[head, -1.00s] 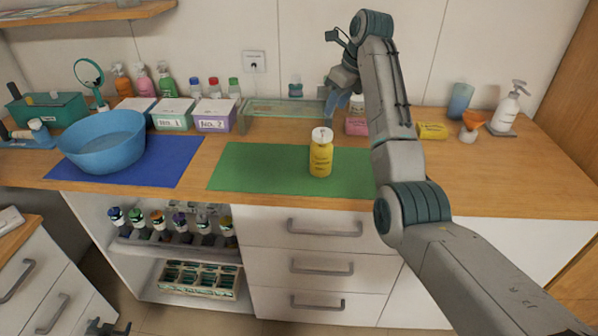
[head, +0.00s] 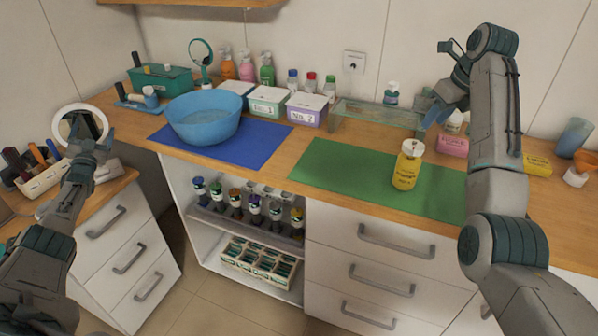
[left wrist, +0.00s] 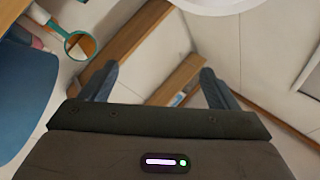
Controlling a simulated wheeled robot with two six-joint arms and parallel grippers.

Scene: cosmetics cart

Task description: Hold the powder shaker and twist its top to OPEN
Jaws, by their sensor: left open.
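The powder shaker (head: 407,170) is a yellow bottle with a white top (head: 412,147). It stands upright on the green mat (head: 335,166) in the head view, with no gripper touching it. My right gripper (head: 432,112) is above and behind the shaker, near the glass stand; its jaw gap is too small to judge. My left gripper (head: 97,143) is far to the left of the shaker, over the left cabinet. In the left wrist view my left gripper (left wrist: 158,86) has its fingers apart with nothing between them. The shaker does not show in that view.
A blue basin (head: 203,130) stands on the blue mat (head: 262,150). Lidded boxes (head: 306,115), a glass stand (head: 380,112) and pump bottles line the back. A white ring-shaped object (head: 62,128) is beside my left gripper. The green mat is clear left of the shaker.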

